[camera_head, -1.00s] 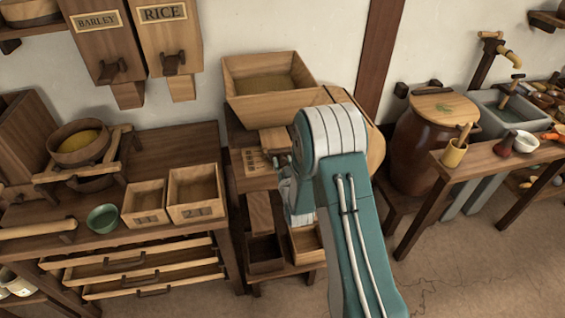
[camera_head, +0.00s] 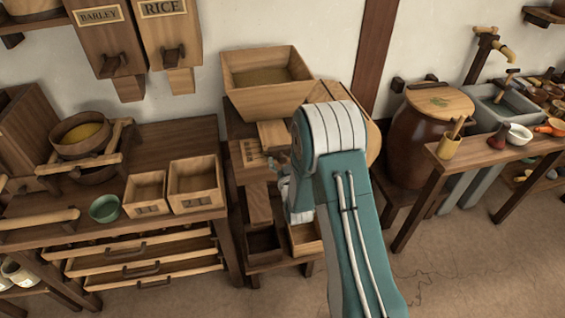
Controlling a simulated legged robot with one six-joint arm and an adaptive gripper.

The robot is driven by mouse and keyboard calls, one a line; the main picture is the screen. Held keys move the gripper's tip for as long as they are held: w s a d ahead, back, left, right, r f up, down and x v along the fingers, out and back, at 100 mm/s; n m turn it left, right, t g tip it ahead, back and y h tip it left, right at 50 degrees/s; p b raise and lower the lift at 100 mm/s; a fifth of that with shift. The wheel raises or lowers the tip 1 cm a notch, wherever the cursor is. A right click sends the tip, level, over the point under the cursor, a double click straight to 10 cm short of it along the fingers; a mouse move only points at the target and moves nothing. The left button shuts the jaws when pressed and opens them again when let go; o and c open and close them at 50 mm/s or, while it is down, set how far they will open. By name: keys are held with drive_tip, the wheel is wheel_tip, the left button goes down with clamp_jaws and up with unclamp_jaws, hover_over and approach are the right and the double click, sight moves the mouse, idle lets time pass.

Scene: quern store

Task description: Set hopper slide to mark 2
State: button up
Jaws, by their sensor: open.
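The wooden hopper (camera_head: 267,102), an open flared box with grain in it, stands on a wooden stand against the wall. Under its front a pale wooden piece (camera_head: 271,134) juts out, which looks like the slide. To its left is a plate with dark marks (camera_head: 250,153); the marks are too small to read. My gripper (camera_head: 285,193) shows only in part, at the left side of my teal and white arm, in front of the stand and below the marked plate. Its fingertips are mostly hidden, and I see nothing held in it. My arm covers the stand's right part.
A chute (camera_head: 259,205) runs down to a dark box (camera_head: 264,243), with a lighter box (camera_head: 304,239) beside it. At left, a bench holds two wooden boxes (camera_head: 196,186) and a green bowl (camera_head: 104,208). A lidded brown jar (camera_head: 419,140) stands at right. Floor is free at lower right.

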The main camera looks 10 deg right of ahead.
drive_tip(key=s, duration=1.2)
drive_tip(key=shift+w, duration=0.1)
drive_tip(key=s+r+g, duration=0.4)
drive_tip(key=r+g, duration=0.2)
drive_tip(key=r, duration=0.9)
drive_tip(key=s+r+g, duration=0.3)
drive_tip(key=s, duration=0.7)
drive_tip(key=s+r+g, duration=0.3)
drive_tip(key=s+r, duration=0.1)
drive_tip(key=s, duration=0.7)
drive_tip(key=shift+s+r, duration=0.15)
drive_tip(key=shift+r, duration=0.05)
